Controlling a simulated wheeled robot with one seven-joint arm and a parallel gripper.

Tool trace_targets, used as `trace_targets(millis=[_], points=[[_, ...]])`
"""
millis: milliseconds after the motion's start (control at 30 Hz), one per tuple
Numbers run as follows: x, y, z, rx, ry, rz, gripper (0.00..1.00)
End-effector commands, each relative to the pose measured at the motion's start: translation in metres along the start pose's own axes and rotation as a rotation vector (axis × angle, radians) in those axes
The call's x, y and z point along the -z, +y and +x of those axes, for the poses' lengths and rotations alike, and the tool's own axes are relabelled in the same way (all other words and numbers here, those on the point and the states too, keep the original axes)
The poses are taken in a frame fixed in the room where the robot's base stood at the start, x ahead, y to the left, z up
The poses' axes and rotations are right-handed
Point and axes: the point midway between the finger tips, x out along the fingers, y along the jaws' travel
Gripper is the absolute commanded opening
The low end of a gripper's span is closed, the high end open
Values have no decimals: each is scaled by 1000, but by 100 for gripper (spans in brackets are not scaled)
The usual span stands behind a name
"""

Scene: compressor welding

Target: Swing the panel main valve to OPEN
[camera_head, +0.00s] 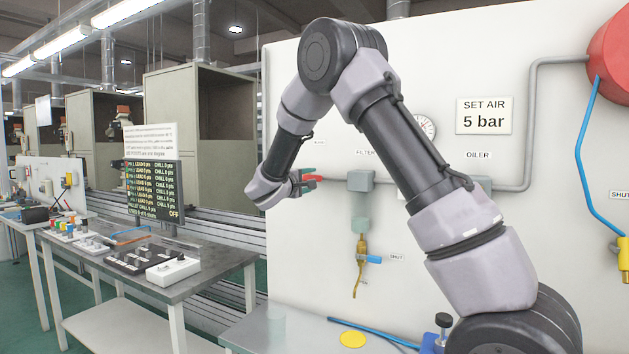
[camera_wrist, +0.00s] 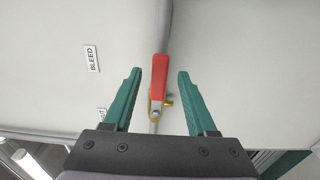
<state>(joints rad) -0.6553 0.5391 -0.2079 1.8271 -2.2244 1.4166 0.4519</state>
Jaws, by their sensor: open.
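The main valve's red lever (camera_wrist: 159,78) stands out between my two green fingers in the wrist view, with its brass body (camera_wrist: 156,104) below it. My gripper (camera_wrist: 160,74) is open, with a gap on each side of the lever. In the head view, my gripper (camera_head: 307,181) is at the panel's left part, and the red lever (camera_head: 315,178) shows at its fingertips. I see no clear contact. How deep the lever sits between the fingers is hard to tell. The valve's pipe joint is mostly hidden.
The white panel (camera_head: 300,250) carries a filter (camera_head: 360,181), a grey pipe (camera_head: 531,120) and a drain valve with a blue lever (camera_head: 374,259). A BLEED label (camera_wrist: 92,59) is left of the lever. A metal bench (camera_head: 190,275) with control boxes stands at left.

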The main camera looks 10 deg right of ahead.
Motion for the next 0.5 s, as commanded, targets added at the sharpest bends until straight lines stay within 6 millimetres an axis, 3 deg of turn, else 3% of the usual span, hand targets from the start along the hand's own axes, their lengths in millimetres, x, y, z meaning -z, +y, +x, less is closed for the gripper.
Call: trace_targets(millis=[200, 500], points=[[0, 0, -46, 0, 2, -1, 57], [-1, -1, -72, 1, -1, -1, 57]])
